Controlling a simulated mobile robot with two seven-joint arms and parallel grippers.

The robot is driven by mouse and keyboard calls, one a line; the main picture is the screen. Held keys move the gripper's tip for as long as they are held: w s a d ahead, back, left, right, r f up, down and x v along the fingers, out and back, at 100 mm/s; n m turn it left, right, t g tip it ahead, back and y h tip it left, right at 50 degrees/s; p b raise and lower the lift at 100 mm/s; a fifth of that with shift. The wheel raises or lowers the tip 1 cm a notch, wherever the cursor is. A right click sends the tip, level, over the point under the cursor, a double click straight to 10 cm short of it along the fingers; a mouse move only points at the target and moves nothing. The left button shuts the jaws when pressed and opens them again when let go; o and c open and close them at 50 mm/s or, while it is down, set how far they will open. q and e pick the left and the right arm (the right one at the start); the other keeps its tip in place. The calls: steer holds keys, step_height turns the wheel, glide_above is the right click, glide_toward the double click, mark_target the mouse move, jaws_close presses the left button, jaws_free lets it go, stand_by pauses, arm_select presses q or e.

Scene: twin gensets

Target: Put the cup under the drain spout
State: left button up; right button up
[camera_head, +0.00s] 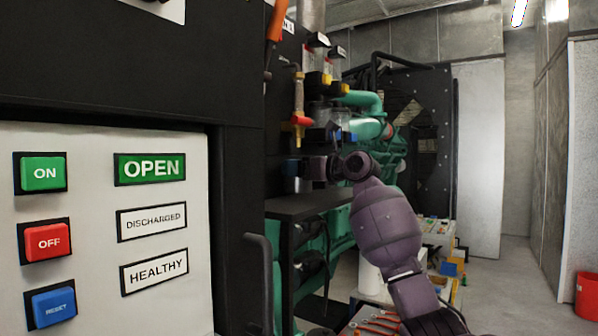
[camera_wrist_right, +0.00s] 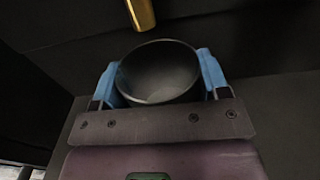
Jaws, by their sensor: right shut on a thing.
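The dark round cup (camera_wrist_right: 157,68) shows in the right wrist view, its open mouth facing the camera. My right gripper (camera_wrist_right: 158,76) is shut on it, with a blue finger on each side. The brass drain spout (camera_wrist_right: 140,12) is just beyond the cup's rim at the top of that view, apart from it in the picture. In the head view the spout (camera_head: 300,128) hangs at the black panel's edge, with my right gripper (camera_head: 292,170) below it. The cup is hard to make out there. My left gripper is out of view.
A dark shelf (camera_head: 312,204) lies below my right gripper. A large control panel (camera_head: 105,235) with buttons fills the near left. Green engine pipework (camera_head: 365,105) is behind my right arm. A red bin (camera_head: 588,296) stands at far right, with open floor beside it.

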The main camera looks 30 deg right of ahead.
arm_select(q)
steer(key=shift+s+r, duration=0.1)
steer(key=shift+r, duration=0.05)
arm_select(e)
steer(key=shift+f, duration=0.6)
steer(key=shift+f, duration=0.2)
steer(key=o, duration=1)
steer(key=shift+o, duration=0.2)
steer(key=shift+r, duration=0.2)
arm_select(q)
steer(key=b, duration=0.1)
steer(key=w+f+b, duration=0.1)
steer(key=b, duration=0.1)
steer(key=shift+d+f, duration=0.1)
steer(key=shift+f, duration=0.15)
arm_select(e)
steer(key=v, duration=1.2)
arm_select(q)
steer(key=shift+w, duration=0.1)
